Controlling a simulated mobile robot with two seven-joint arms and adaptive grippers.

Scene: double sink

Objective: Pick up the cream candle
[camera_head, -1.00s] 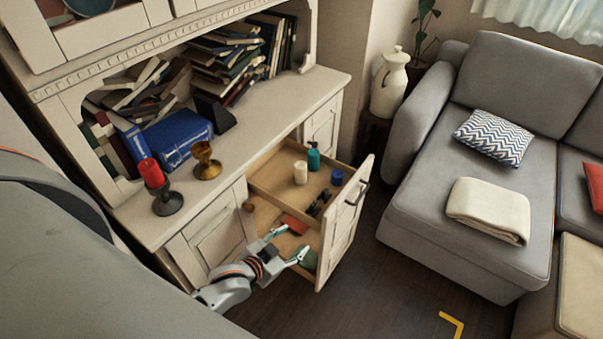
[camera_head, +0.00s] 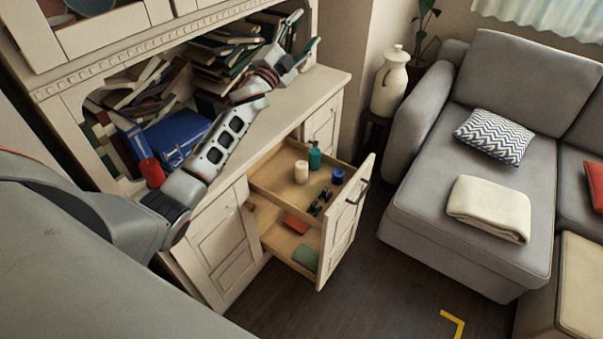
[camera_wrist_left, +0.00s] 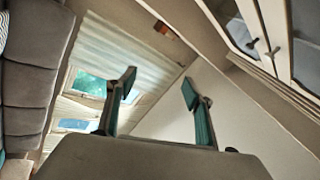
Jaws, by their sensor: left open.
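The cream candle (camera_head: 301,172) stands upright in the open drawer (camera_head: 277,187) of the cabinet, in the head view. A teal bottle (camera_head: 314,157) is just behind it and a blue jar (camera_head: 337,176) is to its right. My left gripper (camera_head: 309,52) is raised at the right end of the book shelf, above and behind the drawer and well apart from the candle. In the left wrist view its fingers (camera_wrist_left: 158,92) are spread with nothing between them, facing the wall and window. The candle is not in the wrist view. My right gripper is not in view.
My left arm crosses over the cabinet top (camera_head: 262,120), in front of the books (camera_head: 222,58) and close to the red candle (camera_head: 151,172). A white vase (camera_head: 390,82) stands right of the cabinet. The floor (camera_head: 385,285) before the drawer is clear.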

